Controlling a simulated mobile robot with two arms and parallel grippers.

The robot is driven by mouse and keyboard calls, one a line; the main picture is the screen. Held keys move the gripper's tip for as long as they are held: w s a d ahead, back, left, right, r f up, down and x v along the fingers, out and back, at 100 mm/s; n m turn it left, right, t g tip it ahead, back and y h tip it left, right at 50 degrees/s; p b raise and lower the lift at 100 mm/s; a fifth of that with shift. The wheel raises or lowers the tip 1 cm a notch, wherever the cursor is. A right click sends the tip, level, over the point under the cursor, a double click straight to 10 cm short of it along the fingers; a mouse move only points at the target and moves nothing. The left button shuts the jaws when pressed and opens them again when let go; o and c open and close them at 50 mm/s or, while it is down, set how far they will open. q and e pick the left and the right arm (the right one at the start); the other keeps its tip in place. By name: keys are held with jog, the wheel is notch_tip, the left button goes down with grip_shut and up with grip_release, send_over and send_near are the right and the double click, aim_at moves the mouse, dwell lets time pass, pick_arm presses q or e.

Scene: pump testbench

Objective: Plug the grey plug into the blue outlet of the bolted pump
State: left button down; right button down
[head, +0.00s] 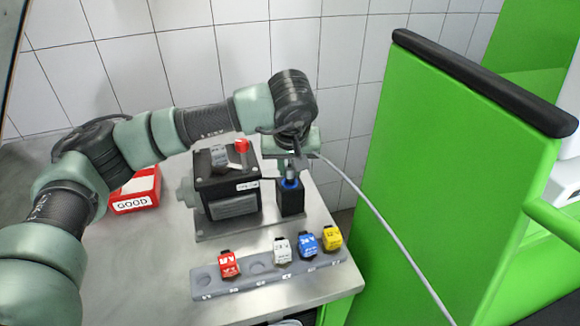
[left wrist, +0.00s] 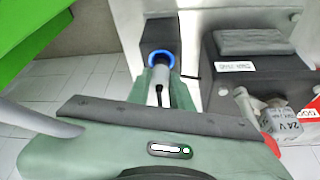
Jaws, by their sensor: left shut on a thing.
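The pump (head: 230,195) is a black block on a metal plate on the table. At its right stands a black post with the blue outlet (head: 290,184) facing up, a blue ring in the left wrist view (left wrist: 161,55). My left gripper (head: 291,160) is directly above the outlet, shut on the grey plug (head: 291,174). The plug shows between the fingers in the left wrist view (left wrist: 158,88), pointing at the ring. Its tip is at or just over the ring; I cannot tell whether it is inside. My right gripper is not in view.
A grey cable (head: 385,222) runs from my left gripper down to the right, past a green panel (head: 440,160). A grey rack (head: 265,283) at the front holds red, white, blue and yellow labelled pieces. A red GOOD bin (head: 135,203) stands left of the pump.

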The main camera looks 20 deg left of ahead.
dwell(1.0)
pick_arm(q)
jog(key=shift+f+b, duration=1.05)
jog(key=shift+b, duration=0.2)
jog(key=c, duration=0.8)
grip_release()
jog(key=shift+o, duration=0.2)
jog(key=shift+r+p, duration=2.1)
jog(key=shift+r, duration=1.95)
jog(key=shift+r, duration=0.1)
